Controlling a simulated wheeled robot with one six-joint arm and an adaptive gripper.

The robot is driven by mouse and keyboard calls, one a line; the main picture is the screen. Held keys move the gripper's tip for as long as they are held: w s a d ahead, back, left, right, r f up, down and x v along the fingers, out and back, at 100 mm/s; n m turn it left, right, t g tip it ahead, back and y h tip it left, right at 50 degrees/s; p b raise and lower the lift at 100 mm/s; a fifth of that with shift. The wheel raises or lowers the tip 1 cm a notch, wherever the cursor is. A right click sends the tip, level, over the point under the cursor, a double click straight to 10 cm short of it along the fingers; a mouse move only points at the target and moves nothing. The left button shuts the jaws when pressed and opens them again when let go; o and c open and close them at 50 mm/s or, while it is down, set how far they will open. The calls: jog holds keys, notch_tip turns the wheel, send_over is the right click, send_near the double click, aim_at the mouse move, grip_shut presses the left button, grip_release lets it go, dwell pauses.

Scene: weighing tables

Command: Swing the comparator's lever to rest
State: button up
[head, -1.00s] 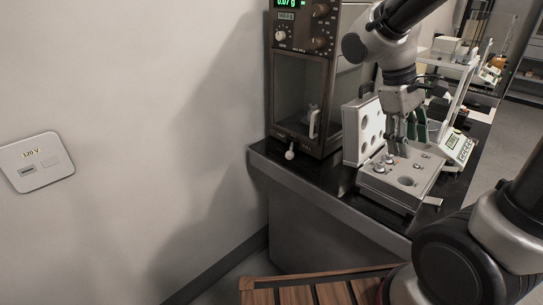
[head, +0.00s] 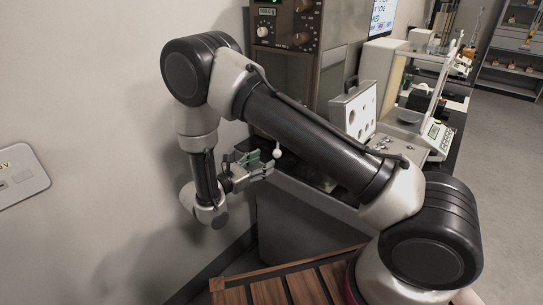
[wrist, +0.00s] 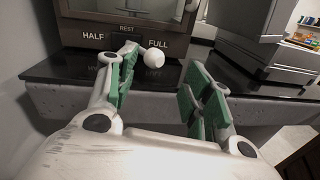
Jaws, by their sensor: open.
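The comparator (head: 312,50) is a tall brown cabinet against the wall, partly hidden behind my arm in the head view. Its lever ends in a white ball knob (wrist: 154,60), below the FULL label on the base panel and right of REST; HALF is on the left. The knob also shows in the head view (head: 277,153), close to the fingertips. My gripper (wrist: 160,78) is open, with green-padded fingers. In the wrist view the knob appears between the fingertips, nearer the left one. I see no clear contact.
The black-topped table edge (wrist: 65,72) runs just under the lever. An open case lid with round holes (head: 351,108) and a white balance (head: 437,132) stand to the right. A slatted wooden surface (head: 270,291) is in front. Wall is close on the left.

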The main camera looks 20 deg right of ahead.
aim_at(274, 155)
jog(key=shift+t, duration=0.3)
jog(key=x, duration=0.7)
jog(key=shift+w+f, duration=0.35)
grip_shut()
